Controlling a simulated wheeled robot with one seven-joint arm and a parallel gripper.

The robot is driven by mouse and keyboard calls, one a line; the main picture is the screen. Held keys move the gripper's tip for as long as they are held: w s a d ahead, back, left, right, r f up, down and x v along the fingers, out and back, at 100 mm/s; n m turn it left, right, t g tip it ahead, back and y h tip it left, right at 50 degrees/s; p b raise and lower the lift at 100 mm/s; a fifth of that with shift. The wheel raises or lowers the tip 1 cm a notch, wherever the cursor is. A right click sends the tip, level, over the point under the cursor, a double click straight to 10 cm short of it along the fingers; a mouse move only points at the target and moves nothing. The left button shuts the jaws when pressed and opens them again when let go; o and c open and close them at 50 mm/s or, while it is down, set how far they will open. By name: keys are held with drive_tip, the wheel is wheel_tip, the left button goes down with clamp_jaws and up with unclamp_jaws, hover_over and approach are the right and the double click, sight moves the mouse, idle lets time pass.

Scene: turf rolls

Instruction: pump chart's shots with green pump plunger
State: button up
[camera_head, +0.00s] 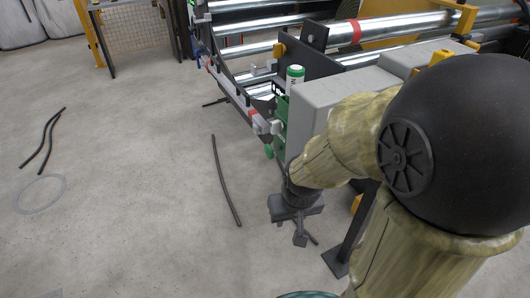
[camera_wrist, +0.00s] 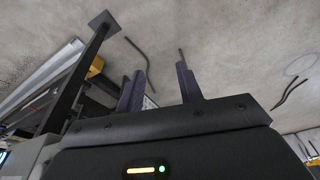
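A green part (camera_head: 281,110), possibly the pump, is fixed to the machine's near end beside a grey box. A white cylinder with a green cap (camera_head: 295,77) and dark lettering stands just above it. The grey box and my arm hide part of the green part, and I cannot single out its plunger. I cannot make out a chart in either view. My gripper (camera_head: 302,236) hangs over the floor, in front of and below the green part, apart from it. In the wrist view my gripper (camera_wrist: 158,75) has its two fingers apart with nothing between them.
The roller machine (camera_head: 345,32) fills the back right, with a grey box (camera_head: 307,116) at its near end. A dark post with a foot plate (camera_head: 338,262) stands right of my gripper. Dark hoses (camera_head: 226,180) lie on the floor. The left floor is mostly open.

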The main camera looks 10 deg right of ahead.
drive_tip(key=shift+c, duration=0.3)
clamp_jaws()
idle(1.4)
